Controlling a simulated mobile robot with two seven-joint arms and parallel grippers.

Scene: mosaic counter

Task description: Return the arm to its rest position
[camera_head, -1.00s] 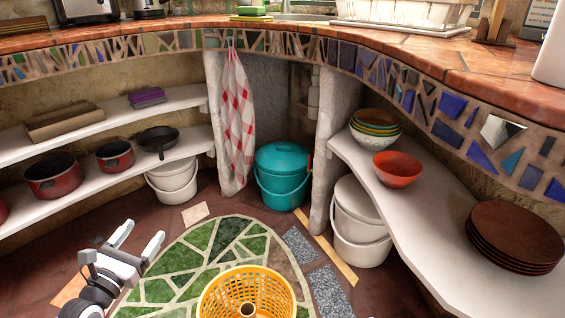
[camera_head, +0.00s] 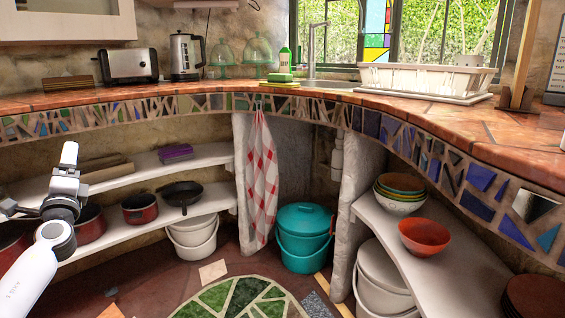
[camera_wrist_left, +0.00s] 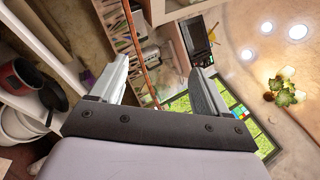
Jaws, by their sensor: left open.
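My left arm comes in from the lower left of the head view. Its left gripper (camera_head: 68,160) points upward in front of the left shelves, below the counter edge. One finger shows there, almost edge-on. In the left wrist view the left gripper (camera_wrist_left: 158,86) has its two fingers well apart with nothing between them. Beyond the fingers the wrist view shows the room turned on its side, with the ceiling at the right. My right gripper is not in view.
Shelves (camera_head: 140,214) with red pots (camera_head: 140,208) and a black pan (camera_head: 181,196) stand behind my left arm. The mosaic counter (camera_head: 215,92) curves above. A teal bucket (camera_head: 304,228), bowls (camera_head: 424,237) and a checked towel (camera_head: 263,170) are farther right. The middle floor is open.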

